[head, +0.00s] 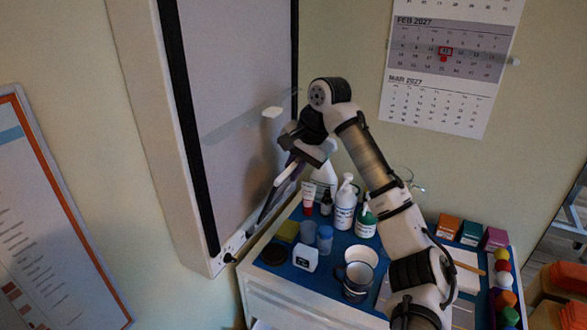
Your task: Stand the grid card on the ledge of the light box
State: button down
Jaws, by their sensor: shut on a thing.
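The light box (228,90) is a tall pale panel with black side strips and a white case, at the left centre. Its white ledge (222,262) runs along the bottom. My gripper (283,180) is in front of the panel's lower right part, pointing down and left. It is shut on a thin dark plate seen almost edge-on, which looks like the grid card (266,206). The card slants down towards the right end of the ledge. I cannot tell whether its lower edge touches the ledge. Its face and any grid are not visible.
A white cart with a blue top (290,272) stands below my arm. It holds bottles (345,205), a mug (357,278), a blue cup (325,240), small boxes (447,227) and coloured balls (503,280). A calendar (450,60) hangs at right, a poster (45,220) at left.

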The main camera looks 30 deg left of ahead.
jog(key=shift+f+p, duration=0.2)
jog(key=shift+p, duration=0.1)
dwell(0.5)
jog(key=c, duration=0.9)
grip_release()
jog(key=shift+r, duration=0.1)
jog(key=shift+r, duration=1.45)
jog(key=d, duration=0.5)
jog(key=d+r, duration=0.1)
jog(key=d, duration=0.2)
jog(key=shift+w, duration=0.25)
